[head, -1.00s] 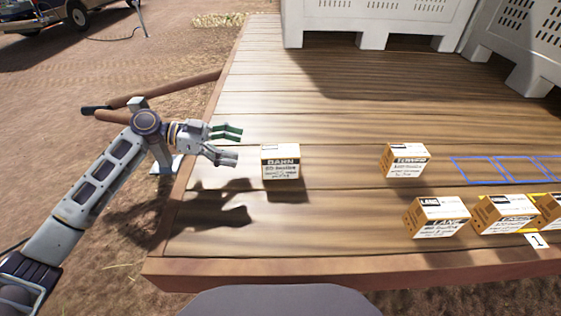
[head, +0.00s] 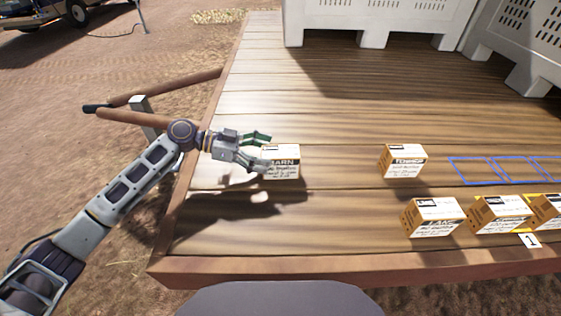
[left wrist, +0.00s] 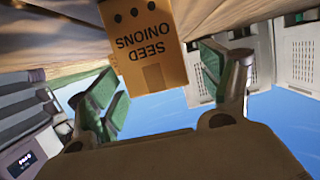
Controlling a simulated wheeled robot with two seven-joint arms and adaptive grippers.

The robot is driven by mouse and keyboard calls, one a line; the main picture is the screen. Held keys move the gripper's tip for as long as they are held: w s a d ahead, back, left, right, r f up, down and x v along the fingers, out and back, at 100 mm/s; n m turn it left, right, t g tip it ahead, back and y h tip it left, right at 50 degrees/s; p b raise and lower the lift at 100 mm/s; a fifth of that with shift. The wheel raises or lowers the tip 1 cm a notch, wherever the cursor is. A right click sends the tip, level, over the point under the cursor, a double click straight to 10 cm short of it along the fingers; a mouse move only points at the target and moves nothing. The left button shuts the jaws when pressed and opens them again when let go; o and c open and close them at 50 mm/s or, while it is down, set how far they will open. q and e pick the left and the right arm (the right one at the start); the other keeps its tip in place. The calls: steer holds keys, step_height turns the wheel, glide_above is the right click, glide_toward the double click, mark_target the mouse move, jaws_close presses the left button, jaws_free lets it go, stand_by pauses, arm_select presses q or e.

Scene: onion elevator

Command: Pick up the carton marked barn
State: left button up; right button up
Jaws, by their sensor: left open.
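The carton marked BARN (head: 284,165) stands upright on the wooden deck, a white and orange box. My left gripper (head: 264,151) is open at its left side, and the fingers partly cover the label. In the left wrist view the carton's orange face (left wrist: 150,50), reading SEED ONIONS, lies ahead between the two green-padded fingers of my left gripper (left wrist: 155,92). The fingers do not visibly clamp it. My right gripper is not in view.
A carton marked TOWER (head: 404,161) stands to the right. A LANE carton (head: 434,217) and others stand at the front right, near a tag marked 1 (head: 530,240). Blue outlines (head: 487,170) mark the deck. White crates (head: 380,18) stand behind. The deck between the BARN and TOWER cartons is clear.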

mark_target(280, 156)
arm_select(q)
steer(key=shift+d+f, duration=0.1)
steer(key=shift+d, duration=0.25)
steer(key=shift+d+f+p, duration=0.15)
steer(key=shift+d+p, duration=0.45)
steer(key=shift+d, duration=0.05)
steer(key=shift+p+x, duration=0.5)
steer(key=shift+x, duration=0.65)
steer(key=shift+d+f, duration=0.25)
steer(key=shift+d, duration=0.1)
steer(key=c, duration=1.1)
steer(key=shift+c, duration=0.9)
